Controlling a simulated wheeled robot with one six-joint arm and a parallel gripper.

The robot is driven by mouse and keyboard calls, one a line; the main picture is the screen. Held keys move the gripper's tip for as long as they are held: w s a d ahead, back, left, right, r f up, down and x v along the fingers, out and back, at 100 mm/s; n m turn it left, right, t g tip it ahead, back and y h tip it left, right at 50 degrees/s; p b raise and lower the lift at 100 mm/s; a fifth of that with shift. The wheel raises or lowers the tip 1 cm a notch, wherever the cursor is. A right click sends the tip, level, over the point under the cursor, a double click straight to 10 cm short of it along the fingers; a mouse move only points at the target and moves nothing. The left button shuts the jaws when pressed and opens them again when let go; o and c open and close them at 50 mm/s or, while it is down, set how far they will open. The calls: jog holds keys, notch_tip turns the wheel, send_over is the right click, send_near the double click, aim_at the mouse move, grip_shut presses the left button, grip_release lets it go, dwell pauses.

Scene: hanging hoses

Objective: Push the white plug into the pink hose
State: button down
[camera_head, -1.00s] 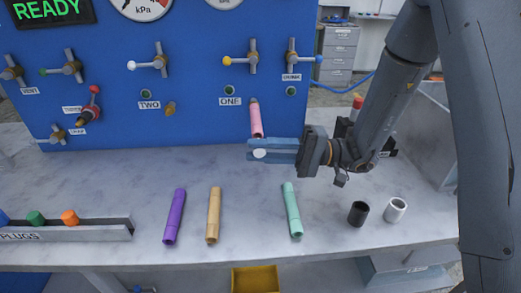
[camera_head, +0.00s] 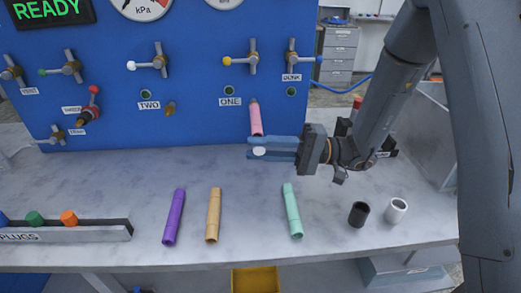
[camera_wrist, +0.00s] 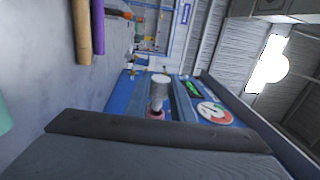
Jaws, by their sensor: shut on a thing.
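My gripper (camera_head: 259,150) is shut on the white plug (camera_head: 259,152), which shows as a small white round end between the fingers. The pink hose (camera_head: 256,120) hangs against the blue panel below the ONE label. Its lower end is right at the upper edge of my fingers, and I cannot tell from this view whether plug and hose touch. In the wrist view, a pale grey-white cylinder (camera_wrist: 160,88) stands by the fingers with a pink part (camera_wrist: 156,115) beside it; the joint between them is unclear.
A purple hose piece (camera_head: 174,216), a tan one (camera_head: 213,215) and a mint one (camera_head: 292,210) lie on the bench. A black cup (camera_head: 358,214) and a white cup (camera_head: 396,210) stand at right. A PLUGS rack (camera_head: 100,231) is at left.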

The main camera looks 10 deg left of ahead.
jog(key=shift+w+a+b, duration=0.2)
jog(key=shift+w+b, duration=0.05)
jog(key=shift+w, duration=0.45)
jog(key=shift+w+a+b, duration=0.15)
jog(key=shift+w+b, duration=0.1)
jog(key=shift+w, duration=0.45)
jog(key=c, duration=1.5)
grip_release()
jog(key=shift+o, duration=0.2)
jog(key=shift+d, duration=0.1)
jog(key=r+b+v, duration=0.1)
jog(key=b+v, duration=0.1)
jog(key=v, duration=0.5)
jog(key=shift+w+d+f, duration=0.15)
jog(key=shift+d+f, duration=0.15)
jog(key=shift+f, duration=0.2)
